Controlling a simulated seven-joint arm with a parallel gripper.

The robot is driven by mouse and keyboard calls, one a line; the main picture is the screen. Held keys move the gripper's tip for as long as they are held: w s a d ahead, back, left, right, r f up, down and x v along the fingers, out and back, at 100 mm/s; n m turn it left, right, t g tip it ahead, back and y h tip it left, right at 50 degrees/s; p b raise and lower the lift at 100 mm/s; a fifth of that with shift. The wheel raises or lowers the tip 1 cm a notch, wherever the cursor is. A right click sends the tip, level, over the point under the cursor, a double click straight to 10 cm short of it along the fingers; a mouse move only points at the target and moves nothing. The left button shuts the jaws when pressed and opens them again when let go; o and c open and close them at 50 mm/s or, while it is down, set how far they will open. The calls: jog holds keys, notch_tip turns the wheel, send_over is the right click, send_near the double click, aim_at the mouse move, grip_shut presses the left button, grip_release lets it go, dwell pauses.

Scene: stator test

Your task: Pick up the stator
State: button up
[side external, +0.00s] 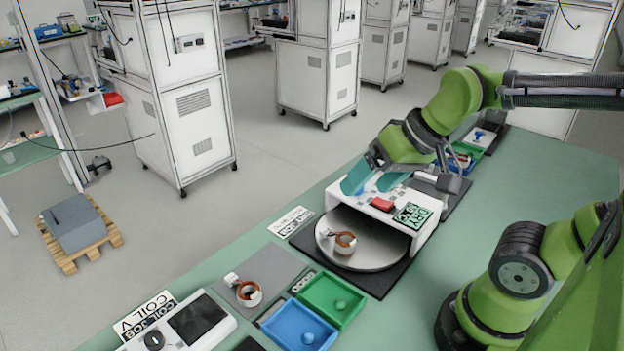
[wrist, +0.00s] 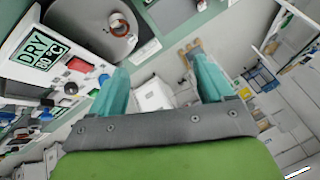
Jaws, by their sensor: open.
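A stator (side external: 345,242), a short ring with copper-coloured windings and a pale body, stands on the round grey plate (side external: 372,258) of the white dryer station (side external: 423,230). In the wrist view the stator (wrist: 119,25) shows at the upper left. A second, similar stator (side external: 249,293) sits on a grey pad (side external: 277,267) at the lower left. My gripper (side external: 372,184) has teal fingers, spread apart and empty, by the back of the dryer station's housing, away from both stators. In the wrist view the fingers (wrist: 160,68) have nothing between them.
Green (side external: 340,292) and blue (side external: 286,331) trays lie in front of the round plate. A "DRY" display (side external: 411,215) and red button (side external: 382,204) are on the housing. A device with a dark screen (side external: 195,318) stands at the lower left. Bare green bench (side external: 400,325) lies right of the trays.

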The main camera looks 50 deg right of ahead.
jog(key=w+d+f+n+g+h, duration=0.2)
jog(key=w+d+f+n+g, duration=0.2)
jog(key=w+n+g, duration=0.25)
jog(key=n, duration=0.2)
send_over(345, 236)
jog(key=s+a, duration=0.1)
jog(key=s, duration=0.1)
jog(key=f, duration=0.9)
jog(key=shift+w+a+f, duration=0.2)
jog(key=shift+w+f, duration=0.05)
jog(key=shift+f, duration=0.15)
jog(key=shift+w+f, duration=0.2)
jog(key=shift+f, duration=2.75)
jog(key=shift+c, duration=0.4)
